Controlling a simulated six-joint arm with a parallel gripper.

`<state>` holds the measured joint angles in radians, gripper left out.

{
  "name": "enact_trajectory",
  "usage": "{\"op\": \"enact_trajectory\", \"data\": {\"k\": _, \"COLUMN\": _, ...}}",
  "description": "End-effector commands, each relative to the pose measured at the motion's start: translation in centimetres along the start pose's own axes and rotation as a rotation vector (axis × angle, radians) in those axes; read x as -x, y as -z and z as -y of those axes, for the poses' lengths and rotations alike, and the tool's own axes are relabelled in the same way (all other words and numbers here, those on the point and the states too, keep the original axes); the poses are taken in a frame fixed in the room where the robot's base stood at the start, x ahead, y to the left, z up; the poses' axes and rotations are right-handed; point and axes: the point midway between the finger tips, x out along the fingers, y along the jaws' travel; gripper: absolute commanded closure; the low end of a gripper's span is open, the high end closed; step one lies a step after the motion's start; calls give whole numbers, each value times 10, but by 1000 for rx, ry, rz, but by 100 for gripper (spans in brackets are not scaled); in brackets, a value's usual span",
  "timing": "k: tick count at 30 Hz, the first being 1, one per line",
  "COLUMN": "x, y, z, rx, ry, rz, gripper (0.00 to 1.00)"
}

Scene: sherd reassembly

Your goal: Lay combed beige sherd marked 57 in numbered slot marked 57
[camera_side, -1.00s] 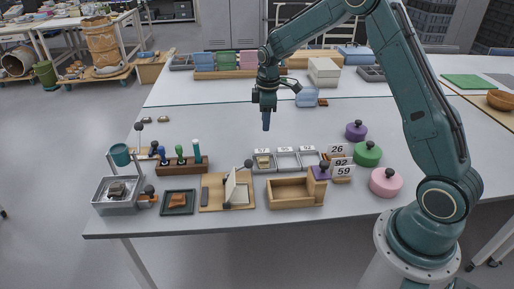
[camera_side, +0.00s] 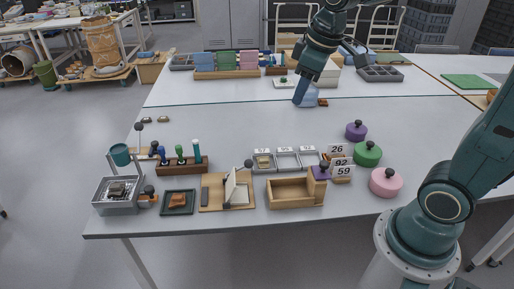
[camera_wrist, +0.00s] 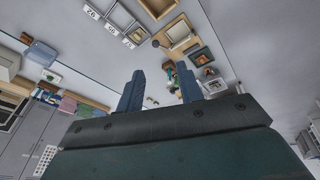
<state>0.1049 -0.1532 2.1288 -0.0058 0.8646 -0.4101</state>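A beige piece (camera_side: 263,162) lies in the leftmost compartment of the row of three numbered slots (camera_side: 285,168) on the table in the side view. The middle and right slots look empty. My gripper (camera_side: 298,102) is high and well behind the slots, in front of a pale blue box. In the wrist view its two blue fingers (camera_wrist: 159,88) stand apart with nothing between them.
An orange-brown sherd lies in a dark green tray (camera_side: 166,208). A grey metal tray (camera_side: 104,208) holds another piece. A wooden open box (camera_side: 290,203), number cards (camera_side: 341,162) and purple, green and pink (camera_side: 386,184) knobbed lids stand near the slots. The middle tabletop is clear.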

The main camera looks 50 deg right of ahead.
Motion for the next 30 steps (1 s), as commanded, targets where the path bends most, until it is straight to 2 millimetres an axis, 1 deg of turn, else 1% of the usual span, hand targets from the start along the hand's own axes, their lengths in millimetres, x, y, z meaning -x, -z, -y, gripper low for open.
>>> {"op": "enact_trajectory", "data": {"k": 1, "x": 9, "y": -8, "z": 6, "rx": -18, "ry": -5, "rz": -17, "gripper": 64}}
{"op": "enact_trajectory", "data": {"k": 3, "x": 18, "y": -19, "z": 14, "rx": -47, "ry": -9, "rz": -35, "gripper": 64}}
{"op": "enact_trajectory", "data": {"k": 9, "x": 37, "y": -53, "z": 36, "rx": -134, "ry": -14, "rz": -87, "gripper": 64}}
{"op": "enact_trajectory", "data": {"k": 14, "x": 47, "y": -81, "z": 52, "rx": -202, "ry": -14, "rz": -129, "gripper": 64}}
{"op": "enact_trajectory", "data": {"k": 18, "x": 50, "y": -103, "z": 64, "rx": -255, "ry": -10, "rz": -161, "gripper": 64}}
{"op": "enact_trajectory", "data": {"k": 21, "x": 51, "y": -114, "z": 69, "rx": -285, "ry": -7, "rz": -179, "gripper": 64}}
{"op": "enact_trajectory", "data": {"k": 24, "x": 51, "y": -122, "z": 73, "rx": -305, "ry": -5, "rz": -189, "gripper": 64}}
{"op": "enact_trajectory", "data": {"k": 30, "x": 50, "y": -126, "z": 75, "rx": -318, "ry": -3, "rz": -194, "gripper": 64}}
